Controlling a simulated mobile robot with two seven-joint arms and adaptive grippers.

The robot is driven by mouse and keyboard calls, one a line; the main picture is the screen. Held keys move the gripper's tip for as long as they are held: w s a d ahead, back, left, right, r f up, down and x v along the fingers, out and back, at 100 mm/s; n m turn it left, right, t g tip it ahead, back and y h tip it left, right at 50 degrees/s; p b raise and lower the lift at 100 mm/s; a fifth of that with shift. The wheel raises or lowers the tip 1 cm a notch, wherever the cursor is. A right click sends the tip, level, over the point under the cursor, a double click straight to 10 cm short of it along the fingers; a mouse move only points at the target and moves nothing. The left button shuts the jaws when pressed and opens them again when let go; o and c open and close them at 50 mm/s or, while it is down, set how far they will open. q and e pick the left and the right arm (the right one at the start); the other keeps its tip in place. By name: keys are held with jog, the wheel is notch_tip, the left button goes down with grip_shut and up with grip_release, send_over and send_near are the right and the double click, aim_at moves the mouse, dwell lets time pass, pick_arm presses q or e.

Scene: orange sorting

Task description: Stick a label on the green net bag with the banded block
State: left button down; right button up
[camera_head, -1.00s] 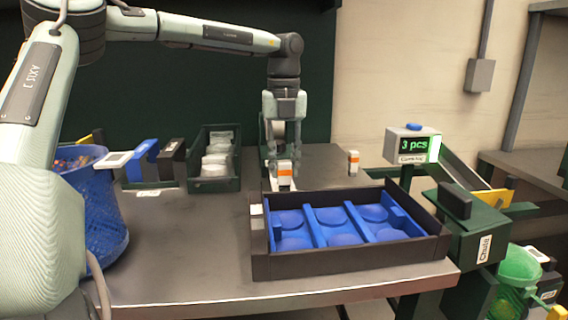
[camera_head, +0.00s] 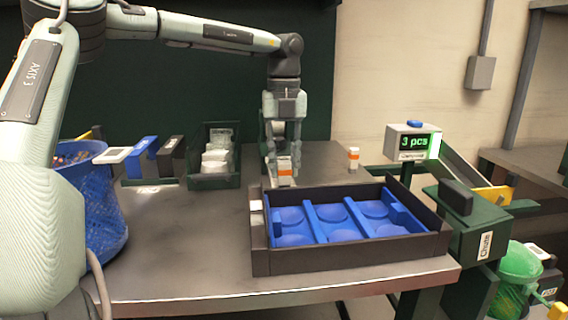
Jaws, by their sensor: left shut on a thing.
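My left gripper (camera_head: 283,163) points down behind the blue-lined tray and is shut on a white block with an orange band (camera_head: 284,174). The block is upright between the fingertips. Whether it touches the surface below I cannot tell. A second white and orange banded block (camera_head: 353,159) stands on the table to the right, apart from the gripper. The green net bag (camera_head: 519,264) hangs below the chute at the lower right, partly cut off by other parts. My right gripper does not show.
The black tray (camera_head: 350,258) with blue compartments sits at the table's front. A blue net basket (camera_head: 100,215) stands at left. A green bin (camera_head: 214,180) holds white packets. The counter (camera_head: 413,143) reads "3 pcs" beside the chute (camera_head: 470,243). The table's left middle is clear.

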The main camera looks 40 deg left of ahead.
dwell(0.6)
pick_arm(q)
jog(key=shift+r+p, duration=0.3)
jog(key=shift+r, duration=3.15)
